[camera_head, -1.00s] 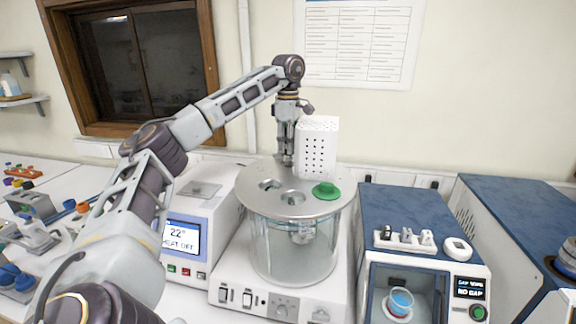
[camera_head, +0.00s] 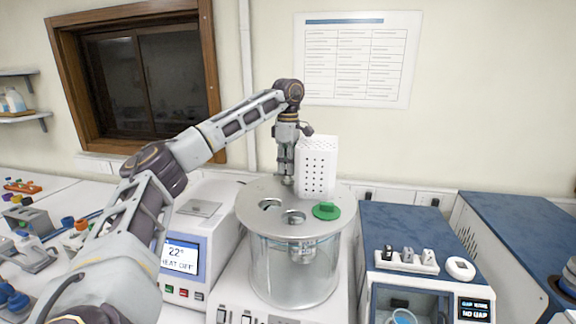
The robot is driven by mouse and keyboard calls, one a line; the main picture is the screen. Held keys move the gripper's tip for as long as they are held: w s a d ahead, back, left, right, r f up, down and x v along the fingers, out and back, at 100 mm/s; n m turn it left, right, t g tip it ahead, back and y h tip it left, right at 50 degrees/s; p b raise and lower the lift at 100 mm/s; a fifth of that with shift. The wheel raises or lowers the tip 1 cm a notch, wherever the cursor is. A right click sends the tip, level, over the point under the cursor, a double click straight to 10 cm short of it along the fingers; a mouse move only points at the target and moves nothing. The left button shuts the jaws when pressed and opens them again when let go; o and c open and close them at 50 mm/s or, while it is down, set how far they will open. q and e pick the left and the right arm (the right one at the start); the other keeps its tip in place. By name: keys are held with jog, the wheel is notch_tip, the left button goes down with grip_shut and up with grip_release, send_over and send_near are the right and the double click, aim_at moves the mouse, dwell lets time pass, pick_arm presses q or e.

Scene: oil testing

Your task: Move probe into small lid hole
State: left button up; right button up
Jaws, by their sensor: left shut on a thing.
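The round grey metal lid (camera_head: 255,218) covers a clear glass vessel (camera_head: 272,272). Two open holes show in the lid: a left one (camera_head: 270,205) and a front middle one (camera_head: 293,217). A green plug (camera_head: 326,211) sits on the lid's right side. My left gripper (camera_head: 287,179) points down over the back of the lid, behind the holes. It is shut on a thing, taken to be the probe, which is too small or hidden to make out. I cannot tell whether its tip touches the lid. My right gripper is out of view.
A white perforated box (camera_head: 317,167) stands close to the right of my left gripper. A heater unit with a screen (camera_head: 181,256) is left of the vessel. A blue-topped tester (camera_head: 400,230) stands to the right. A wall closes off the back.

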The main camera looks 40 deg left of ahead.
pick_arm(q)
jog(key=shift+p, duration=0.35)
dwell(0.7)
jog(key=shift+p, duration=0.35)
dwell(0.7)
jog(key=shift+f, duration=0.1)
dwell(0.5)
jog(key=shift+r, duration=0.85)
dwell(4.6)
